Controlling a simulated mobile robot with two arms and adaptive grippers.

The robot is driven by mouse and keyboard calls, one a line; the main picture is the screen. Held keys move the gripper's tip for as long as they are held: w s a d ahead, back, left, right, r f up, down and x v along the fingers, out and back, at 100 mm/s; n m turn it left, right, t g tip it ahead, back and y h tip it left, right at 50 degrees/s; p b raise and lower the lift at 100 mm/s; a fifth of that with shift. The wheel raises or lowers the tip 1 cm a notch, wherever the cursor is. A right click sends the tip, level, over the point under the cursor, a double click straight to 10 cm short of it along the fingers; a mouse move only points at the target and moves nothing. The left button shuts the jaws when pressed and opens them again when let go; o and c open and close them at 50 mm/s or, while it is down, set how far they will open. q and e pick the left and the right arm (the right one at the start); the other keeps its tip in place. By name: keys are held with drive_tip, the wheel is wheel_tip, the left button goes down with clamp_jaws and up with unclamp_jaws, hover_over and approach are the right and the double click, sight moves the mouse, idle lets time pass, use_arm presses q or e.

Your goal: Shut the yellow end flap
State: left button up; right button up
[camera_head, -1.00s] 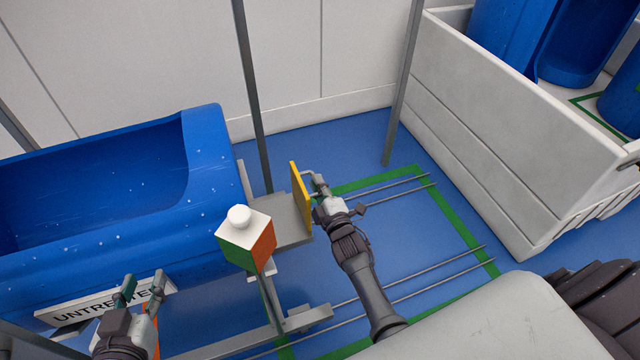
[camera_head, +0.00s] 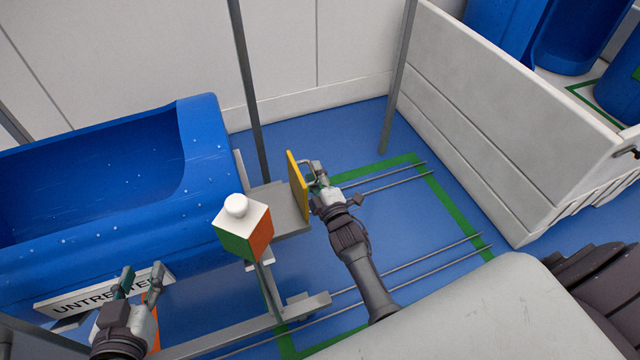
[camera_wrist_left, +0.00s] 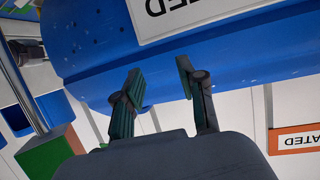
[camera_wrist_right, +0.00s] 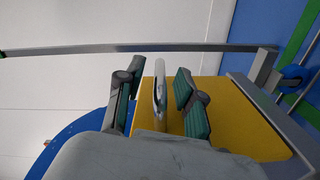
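The yellow end flap (camera_head: 299,186) stands upright on the grey end platform of the blue tub carrier in the head view. Its metal bar handle is on the side facing my right arm. My right gripper (camera_head: 318,180) is at that handle. In the right wrist view the handle (camera_wrist_right: 159,90) lies between my open fingers (camera_wrist_right: 158,96), with a gap on each side; the yellow flap (camera_wrist_right: 232,115) is behind. My left gripper (camera_head: 140,280) is open and empty in front of the tub's "UNTREATED" plate (camera_head: 75,300). Both its fingers (camera_wrist_left: 165,98) show apart in the left wrist view.
The blue tub (camera_head: 195,215) fills the left. A white-topped green and orange box (camera_head: 243,230) stands on a post between my arms. Grey upright posts (camera_head: 250,100) stand behind. A white-walled cart (camera_head: 480,130) is at right. Rails and blue floor (camera_head: 400,220) lie between.

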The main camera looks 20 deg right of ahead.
drive_tip(key=s, duration=1.1)
drive_tip(key=shift+s+a, duration=0.3)
drive_tip(key=shift+a, duration=0.1)
